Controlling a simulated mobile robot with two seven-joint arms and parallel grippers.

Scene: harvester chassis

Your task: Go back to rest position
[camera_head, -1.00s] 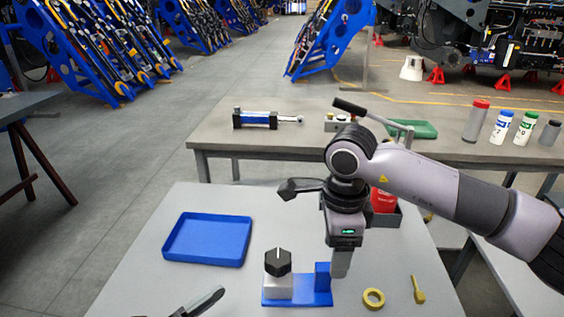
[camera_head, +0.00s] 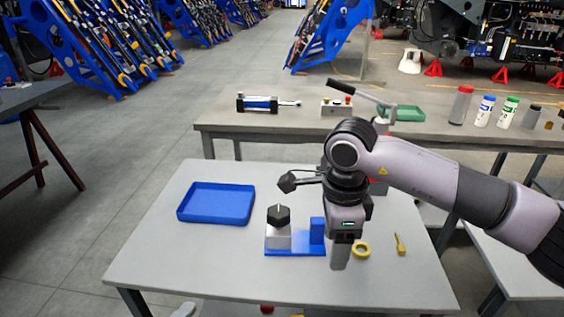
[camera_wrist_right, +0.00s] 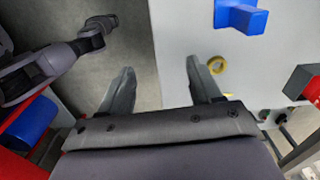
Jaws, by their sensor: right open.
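My right gripper (camera_head: 340,258) points down over the front right part of the near grey table, beside the blue fixture. In the right wrist view its two fingers (camera_wrist_right: 160,85) are apart, with nothing between them. My left arm (camera_wrist_right: 40,72) shows at the left of that view, with its gripper (camera_wrist_right: 98,27) over the floor. In the head view only a small grey tip (camera_head: 184,311) shows at the bottom edge, likely of the left gripper. Whether the left jaws are open is unclear.
The near table (camera_head: 180,270) bears a blue tray (camera_head: 215,204), a blue fixture (camera_head: 317,232) with a black knob (camera_head: 278,215), a yellow ring (camera_head: 361,250) and a yellow tool (camera_head: 400,245). A second table (camera_head: 230,127) stands behind.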

